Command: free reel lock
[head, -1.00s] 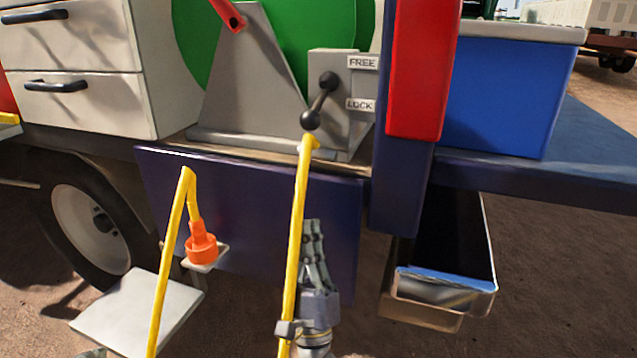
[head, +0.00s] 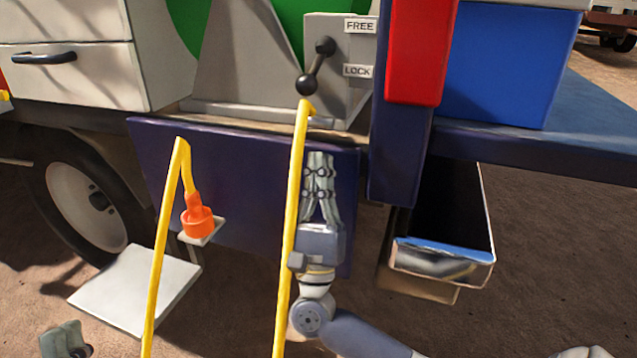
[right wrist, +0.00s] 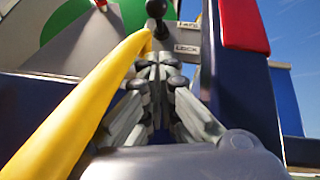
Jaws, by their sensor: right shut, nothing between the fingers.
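The reel lock lever (head: 315,67) is a dark crank with two round knobs on a grey box (head: 340,110) beside the green reel (head: 287,30). Its free knob points down and left, at about the height of the LOCK label (head: 357,71); the FREE label (head: 359,26) is above. My right gripper (head: 318,158) is shut and empty, pointing up below the lever and apart from it. In the right wrist view the lever's knob (right wrist: 157,9) shows beyond the fingertips (right wrist: 158,65). A part of my left gripper (head: 65,341) shows at the bottom left; its jaws are unclear.
A yellow hose (head: 293,210) runs upright just left of my right gripper. Another stretch ends in an orange nozzle (head: 197,220) on a small bracket. A red and blue post (head: 412,60) stands right of the lever. An open metal tray (head: 440,262) hangs below.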

